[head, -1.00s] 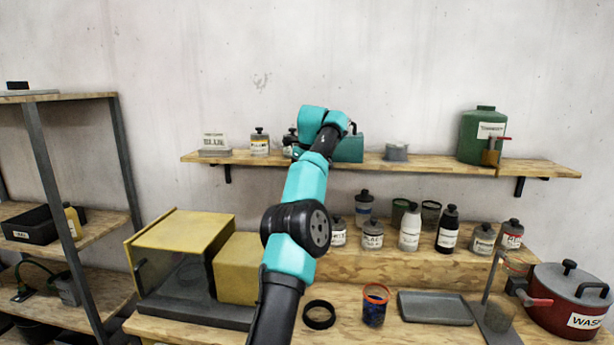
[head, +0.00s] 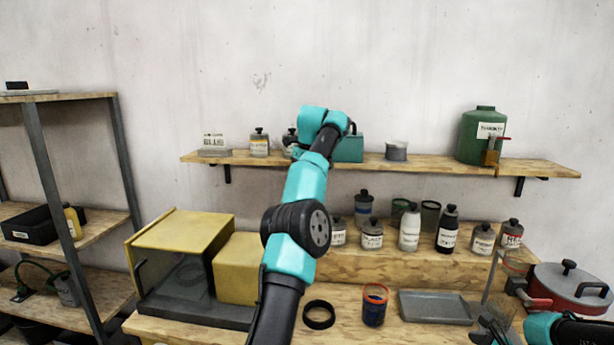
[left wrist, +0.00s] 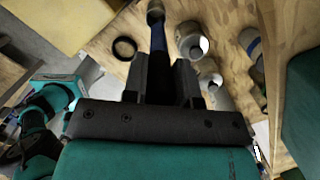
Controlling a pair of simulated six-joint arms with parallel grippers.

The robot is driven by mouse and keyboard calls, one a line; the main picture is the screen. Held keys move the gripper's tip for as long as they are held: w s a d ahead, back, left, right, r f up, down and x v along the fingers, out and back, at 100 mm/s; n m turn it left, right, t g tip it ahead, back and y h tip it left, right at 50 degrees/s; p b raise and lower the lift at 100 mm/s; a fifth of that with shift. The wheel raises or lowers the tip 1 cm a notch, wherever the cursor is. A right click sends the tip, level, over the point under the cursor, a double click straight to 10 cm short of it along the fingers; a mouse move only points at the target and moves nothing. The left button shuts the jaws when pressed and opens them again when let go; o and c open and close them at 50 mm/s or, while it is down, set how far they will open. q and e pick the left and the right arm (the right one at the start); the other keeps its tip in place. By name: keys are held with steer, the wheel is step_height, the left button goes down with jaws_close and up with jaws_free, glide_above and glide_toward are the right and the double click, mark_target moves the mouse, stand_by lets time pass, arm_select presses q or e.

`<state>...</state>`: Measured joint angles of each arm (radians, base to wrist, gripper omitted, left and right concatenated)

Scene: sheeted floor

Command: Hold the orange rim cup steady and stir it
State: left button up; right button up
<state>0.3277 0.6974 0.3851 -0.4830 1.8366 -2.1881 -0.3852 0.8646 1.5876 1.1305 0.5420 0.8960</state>
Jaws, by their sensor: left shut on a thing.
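The orange rim cup (head: 375,306), with a dark blue body, stands upright on the workbench right of the black ring in the head view. I cannot make it out in the left wrist view. My left arm reaches up across the head view to the wall shelf. My left gripper (left wrist: 160,68) is shut on a dark bluish stick-like thing (left wrist: 157,36) with a rounded greyish end. Its fingers hide part of that thing. My right gripper (head: 492,326) is low at the right, right of the cup and apart from it. Its jaws are too unclear to read.
A black ring (head: 319,315) and a grey tray (head: 435,307) flank the cup. A red pot (head: 570,285) stands at the right behind my right arm. Yellow boxes (head: 237,268) are at the left. Several bottles line the riser, and a green canister (head: 482,135) stands on the shelf.

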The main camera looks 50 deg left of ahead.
mark_target(384, 315)
arm_select(q)
steer(key=shift+s+a, duration=0.1)
steer(key=shift+s, duration=0.05)
arm_select(e)
steer(key=s+a+y, duration=0.1)
steer(key=a, duration=0.4)
steer(key=s+a+r+g+y, duration=0.1)
steer(key=a, duration=0.4)
steer(key=s+a+g+y, duration=0.1)
steer(key=a, duration=0.4)
steer(key=shift+r+m+y, duration=0.2)
steer(key=shift+m+y, duration=0.1)
steer(key=shift+m, duration=0.1)
steer(key=shift+d, duration=0.1)
steer(key=shift+f, duration=0.1)
steer(key=shift+x, duration=5)
steer(key=shift+s, duration=0.1)
